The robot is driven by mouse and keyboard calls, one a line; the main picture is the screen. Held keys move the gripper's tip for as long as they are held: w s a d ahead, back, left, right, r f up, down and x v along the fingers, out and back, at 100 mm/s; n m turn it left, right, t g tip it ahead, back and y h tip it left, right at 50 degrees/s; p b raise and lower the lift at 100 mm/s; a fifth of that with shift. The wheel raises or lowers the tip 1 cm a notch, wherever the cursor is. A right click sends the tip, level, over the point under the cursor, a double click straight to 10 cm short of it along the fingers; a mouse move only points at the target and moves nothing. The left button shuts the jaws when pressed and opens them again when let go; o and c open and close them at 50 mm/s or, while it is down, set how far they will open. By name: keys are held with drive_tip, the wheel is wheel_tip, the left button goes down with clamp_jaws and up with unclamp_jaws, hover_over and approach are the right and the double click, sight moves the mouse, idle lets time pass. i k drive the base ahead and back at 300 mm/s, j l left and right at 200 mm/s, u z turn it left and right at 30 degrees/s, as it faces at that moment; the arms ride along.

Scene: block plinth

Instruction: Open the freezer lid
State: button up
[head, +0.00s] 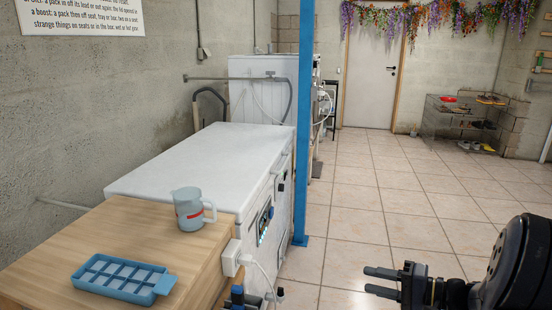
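The chest freezer (268,223) stands along the left wall, in the middle left of the head view. Its white lid (205,160) lies flat and looks shut. A dark control panel with small lights shows on the freezer's front side. My gripper (372,281) is at the lower right, over the tiled floor and well to the right of the freezer. Its two dark fingers point left with a gap between them, and nothing is held. The lid's far edge against the wall is only partly clear.
A wooden counter (120,236) at the near left holds a blue ice tray (122,278) and a grey-blue jug (188,209). A blue post (303,130) rises beside the freezer's front. A white appliance (262,92) stands behind. The tiled floor at right is clear up to a shoe rack (462,128).

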sight(231, 164)
drive_tip(key=i+l+u, duration=0.15)
drive_tip(key=i, duration=0.45)
drive_tip(key=i+l+u, duration=0.15)
drive_tip(key=i, duration=0.4)
drive_tip(key=i+l+u, duration=0.15)
drive_tip(key=i+l, duration=0.25)
drive_tip(key=i, duration=0.15)
drive_tip(key=i+l+u, duration=0.15)
drive_tip(key=i+l, duration=0.25)
drive_tip(key=i, duration=0.15)
